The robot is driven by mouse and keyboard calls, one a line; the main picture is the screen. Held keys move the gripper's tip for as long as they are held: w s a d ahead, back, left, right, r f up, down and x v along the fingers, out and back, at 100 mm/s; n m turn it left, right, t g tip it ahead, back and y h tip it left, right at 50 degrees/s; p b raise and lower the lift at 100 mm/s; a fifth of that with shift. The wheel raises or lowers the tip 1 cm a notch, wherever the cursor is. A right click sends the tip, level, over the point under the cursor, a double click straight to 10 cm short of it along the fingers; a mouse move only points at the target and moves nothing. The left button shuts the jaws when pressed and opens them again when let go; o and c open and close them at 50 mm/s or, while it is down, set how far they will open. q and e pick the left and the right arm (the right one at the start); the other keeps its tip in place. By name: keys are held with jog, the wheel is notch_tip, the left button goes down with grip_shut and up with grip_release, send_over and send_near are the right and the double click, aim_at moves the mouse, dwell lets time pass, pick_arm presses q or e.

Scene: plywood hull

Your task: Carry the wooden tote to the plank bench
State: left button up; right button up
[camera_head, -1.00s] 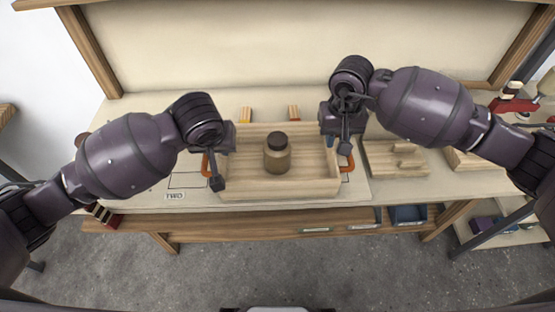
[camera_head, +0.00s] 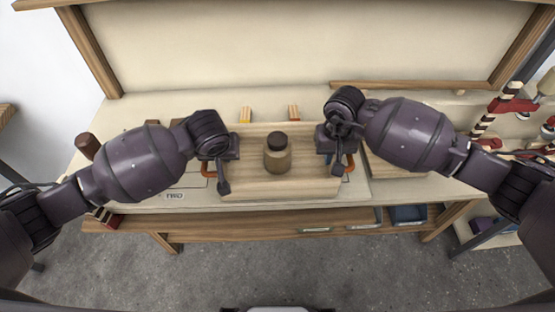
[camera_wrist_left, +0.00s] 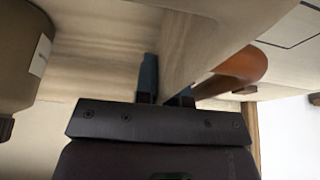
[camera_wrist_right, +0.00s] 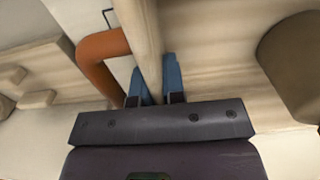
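The wooden tote (camera_head: 280,188) is a pale open box on the bench top, with an orange handle at each end and a brown jar (camera_head: 277,158) with a dark lid standing in it. My left gripper (camera_head: 222,182) is down at its left end wall; in the left wrist view the blue fingers (camera_wrist_left: 167,85) are on either side of that wall. My right gripper (camera_head: 338,165) is at the right end wall; in the right wrist view its fingers (camera_wrist_right: 156,82) straddle the wall beside the orange handle (camera_wrist_right: 104,55). Whether the fingers press the walls is unclear.
The tote rests on a workbench (camera_head: 400,195) with a tall pale back panel. A wooden board lies right of the tote, partly behind my right arm. A blue bin (camera_head: 408,214) sits under the front edge. The grey floor ahead is clear.

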pick_arm(q)
grip_shut()
pick_arm(e)
grip_shut()
jog(key=shift+r, duration=0.1)
pick_arm(q)
jog(key=shift+w+r, duration=0.1)
jog(key=shift+r, duration=0.05)
pick_arm(e)
jog(key=shift+w+r, duration=0.1)
